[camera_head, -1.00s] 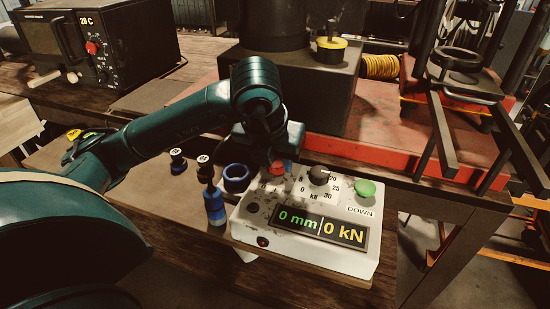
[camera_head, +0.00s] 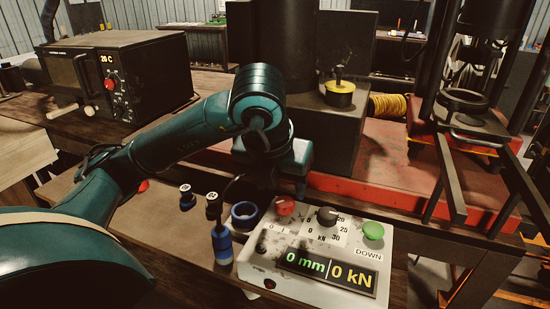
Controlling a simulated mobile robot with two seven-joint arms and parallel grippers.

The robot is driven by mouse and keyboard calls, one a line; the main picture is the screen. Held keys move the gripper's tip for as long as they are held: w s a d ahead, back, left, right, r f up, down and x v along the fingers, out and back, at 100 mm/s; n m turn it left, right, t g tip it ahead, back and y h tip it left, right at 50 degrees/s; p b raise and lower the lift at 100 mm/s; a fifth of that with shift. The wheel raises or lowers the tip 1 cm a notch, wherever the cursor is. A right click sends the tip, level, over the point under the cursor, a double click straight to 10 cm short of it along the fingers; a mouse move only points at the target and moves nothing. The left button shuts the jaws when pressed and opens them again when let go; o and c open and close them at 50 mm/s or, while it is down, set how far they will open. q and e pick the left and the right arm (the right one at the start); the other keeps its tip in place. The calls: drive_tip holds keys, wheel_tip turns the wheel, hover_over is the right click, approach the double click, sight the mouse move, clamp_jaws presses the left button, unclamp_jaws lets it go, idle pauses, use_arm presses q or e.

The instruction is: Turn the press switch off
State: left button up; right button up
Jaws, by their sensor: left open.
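The white press control box (camera_head: 330,285) stands at the table's front edge. It carries a red knob (camera_head: 285,206) with small marks below it, a black dial (camera_head: 327,216) with a kN scale, and a green DOWN button (camera_head: 373,231). Its display (camera_head: 328,270) is lit, reading 0 mm and 0 kN. A small black control (camera_head: 262,246) sits left of the display, and a red spot (camera_head: 269,284) shows on the front face. My left gripper (camera_head: 271,191) is open, pointing down just behind the red knob; its dark fingers are partly hard to see. My right gripper is out of view.
Blue-based pieces with black tops (camera_head: 221,240) and a blue ring (camera_head: 245,214) stand close left of the box. The red press base (camera_head: 375,200) lies behind it. A black oven-like unit (camera_head: 130,80) is at the back left. The tabletop left of the pieces is mostly clear.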

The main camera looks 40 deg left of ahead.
use_arm(q)
drive_tip(key=p+v, duration=0.1)
drive_tip(key=v, duration=0.5)
drive_tip(key=shift+r+p, duration=0.4)
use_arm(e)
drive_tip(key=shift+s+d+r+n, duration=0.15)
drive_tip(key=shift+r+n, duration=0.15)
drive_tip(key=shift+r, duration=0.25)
use_arm(q)
drive_tip(key=shift+s, duration=0.25)
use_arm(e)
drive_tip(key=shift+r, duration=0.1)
